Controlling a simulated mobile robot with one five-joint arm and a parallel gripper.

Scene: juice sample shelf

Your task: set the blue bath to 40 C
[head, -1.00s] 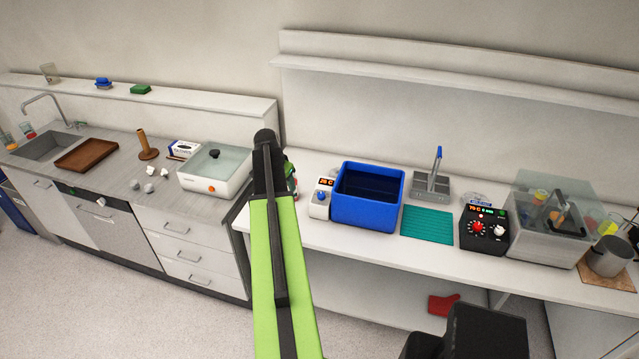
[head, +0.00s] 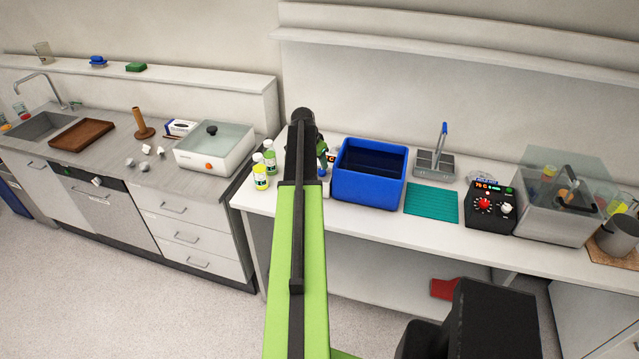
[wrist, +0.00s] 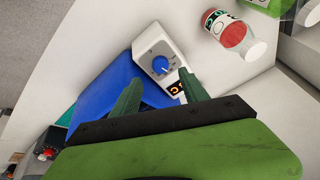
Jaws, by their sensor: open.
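The blue bath (head: 366,192) stands on the white bench, right of my arm. Its white control box (head: 326,187) is at its left side, mostly hidden by my arm in the head view. In the wrist view the box (wrist: 152,38) shows a blue knob (wrist: 160,66) with a white mark and a small orange display (wrist: 175,88). A finger partly covers the display and I cannot read it. My gripper (wrist: 160,76) is open and empty, its dark green fingers pointing at the box, one on each side of the knob in the picture. Contact cannot be told.
Right of the bath are a teal mat (head: 431,204), a black controller (head: 490,206) with a red knob, and a clear bath (head: 558,210).

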